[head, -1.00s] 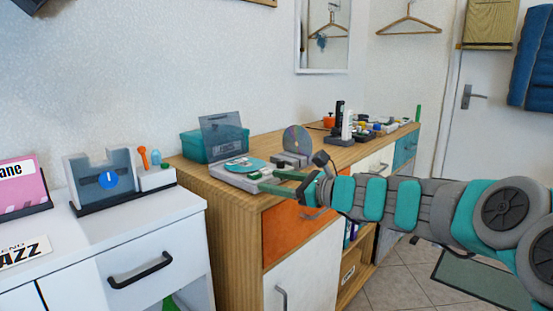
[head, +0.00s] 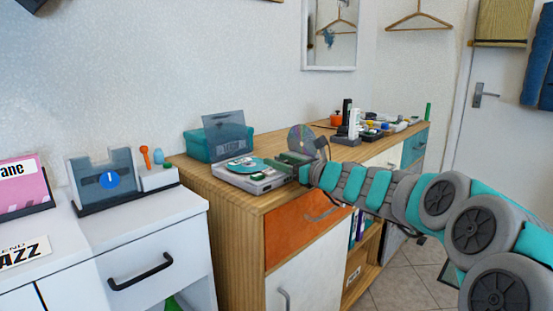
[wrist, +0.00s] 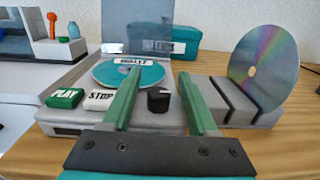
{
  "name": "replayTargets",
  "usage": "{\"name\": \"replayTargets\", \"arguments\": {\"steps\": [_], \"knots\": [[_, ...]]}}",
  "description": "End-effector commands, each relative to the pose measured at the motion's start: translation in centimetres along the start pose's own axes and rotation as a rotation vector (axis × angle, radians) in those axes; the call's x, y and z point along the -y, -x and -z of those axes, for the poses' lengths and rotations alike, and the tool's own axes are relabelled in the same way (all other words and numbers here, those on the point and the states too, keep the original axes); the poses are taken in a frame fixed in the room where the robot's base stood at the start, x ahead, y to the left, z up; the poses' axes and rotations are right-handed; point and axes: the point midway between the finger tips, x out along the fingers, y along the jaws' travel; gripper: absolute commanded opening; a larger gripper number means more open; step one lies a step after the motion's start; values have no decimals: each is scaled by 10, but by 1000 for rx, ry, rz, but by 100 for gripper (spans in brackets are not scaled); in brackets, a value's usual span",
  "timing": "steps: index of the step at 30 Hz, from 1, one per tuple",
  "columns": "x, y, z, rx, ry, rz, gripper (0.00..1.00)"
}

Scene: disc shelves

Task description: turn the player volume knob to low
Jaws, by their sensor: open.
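The player (head: 262,181) is a grey box with its lid up on the wooden cabinet, and a teal disc (wrist: 128,72) lies in it. In the wrist view, its black volume knob (wrist: 158,100) has a light mark near its top and sits at the front right of the player, right of the green PLAY button (wrist: 65,97) and white STOP button (wrist: 100,101). My gripper (wrist: 158,82) is open, with one green finger left of the knob and one right of it. The fingers look apart from the knob; their height over it is hard to tell. In the head view my gripper hides the knob area.
A silver disc (wrist: 263,70) stands in a grey slotted holder (wrist: 237,101) close right of my gripper. A teal box (wrist: 178,40) is behind the player. Several small items stand farther along the cabinet. A white cabinet (head: 140,225) is at left.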

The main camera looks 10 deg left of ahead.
Motion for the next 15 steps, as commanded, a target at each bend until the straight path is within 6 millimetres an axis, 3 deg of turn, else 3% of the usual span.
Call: {"name": "replayTargets", "arguments": {"steps": [5, 13, 15], "knots": [[0, -13, -1, 0, 2, 0, 59], [0, -14, -1, 1, 2, 0, 59], [0, -14, -1, 1, 2, 0, 54]]}}
